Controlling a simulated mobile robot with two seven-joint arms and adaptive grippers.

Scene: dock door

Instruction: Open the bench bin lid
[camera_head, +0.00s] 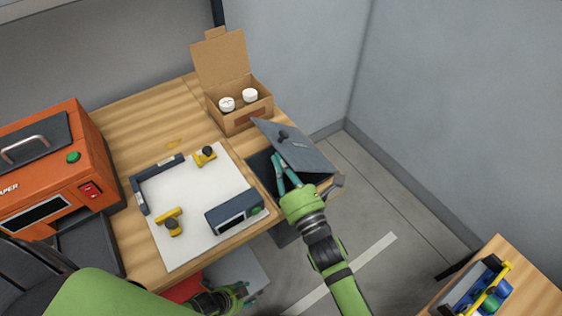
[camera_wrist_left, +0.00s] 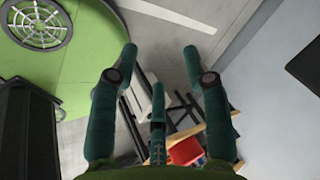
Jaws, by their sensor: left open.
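The bench bin (camera_head: 262,172) is set at the right end of the wooden bench, with a dark opening. Its grey lid (camera_head: 300,150) is tilted up, its left edge raised above the opening, with a small dark knob on top. My right gripper (camera_head: 280,162) is at the opening, its teal fingers beside and partly under the lid's raised edge; I cannot tell whether they touch it. My left gripper (camera_head: 241,291) is low in front of the bench, away from the bin. In the left wrist view its fingers (camera_wrist_left: 160,55) are spread and empty.
A white mat (camera_head: 185,235) holds yellow tools and a dark device (camera_head: 234,212). An open cardboard box (camera_head: 240,118) with white lidded jars stands behind the bin. An orange machine (camera_head: 50,160) is at left. Another table (camera_head: 525,290) is at lower right. Floor right of the bin is clear.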

